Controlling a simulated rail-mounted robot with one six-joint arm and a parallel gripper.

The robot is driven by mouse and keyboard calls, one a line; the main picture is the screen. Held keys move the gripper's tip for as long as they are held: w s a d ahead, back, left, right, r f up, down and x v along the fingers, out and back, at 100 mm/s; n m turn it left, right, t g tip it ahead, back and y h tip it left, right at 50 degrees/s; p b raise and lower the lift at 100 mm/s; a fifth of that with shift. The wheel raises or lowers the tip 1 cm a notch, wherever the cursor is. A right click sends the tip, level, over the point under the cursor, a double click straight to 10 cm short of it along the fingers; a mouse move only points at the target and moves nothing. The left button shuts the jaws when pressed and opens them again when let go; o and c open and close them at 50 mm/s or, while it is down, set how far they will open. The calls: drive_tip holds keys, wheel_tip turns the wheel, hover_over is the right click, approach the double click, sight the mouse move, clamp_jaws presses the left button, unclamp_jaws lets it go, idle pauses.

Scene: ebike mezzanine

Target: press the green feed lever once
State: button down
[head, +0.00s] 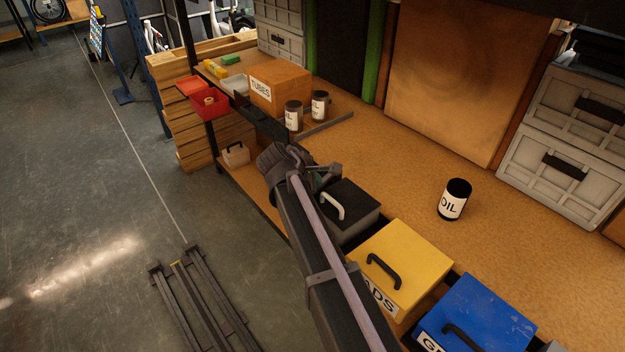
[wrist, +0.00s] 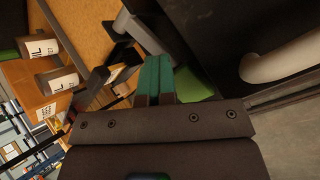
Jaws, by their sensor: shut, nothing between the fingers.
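My gripper (head: 319,181) is mostly hidden behind my arm in the head view, left of the black box's handle. In the wrist view its two teal fingers (wrist: 166,62) are together and hold nothing. A bright green piece (wrist: 203,84) shows just behind and right of the fingers; it may be the feed lever, but most of it is covered. I cannot tell whether the fingers touch it. A grey bar (wrist: 142,32) lies just beyond the fingertips; a grey bar also shows beside my gripper in the head view (head: 326,169).
A black box (head: 358,203) with a pale handle stands close right of my gripper. Yellow (head: 405,252) and blue (head: 480,315) boxes follow along the bench edge. Two cans (head: 293,115) (head: 320,104) stand by the TUBES box (head: 280,84). An oil can (head: 454,200) stands on open bench.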

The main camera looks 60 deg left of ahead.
drive_tip(key=shift+s+f+b, duration=0.15)
drive_tip(key=shift+f+b, duration=0.3)
drive_tip(key=shift+f, duration=0.05)
drive_tip(key=shift+r, duration=0.15)
idle(0.4)
drive_tip(key=shift+w+r+p, duration=0.2)
drive_tip(key=shift+r+p, duration=1.05)
drive_tip(key=shift+p, duration=0.1)
drive_tip(key=shift+w+r+p, duration=0.15)
drive_tip(key=shift+r+p, duration=1.1)
drive_tip(key=shift+p, duration=0.05)
drive_tip(key=r+p, duration=0.5)
drive_tip(key=shift+w, duration=0.2)
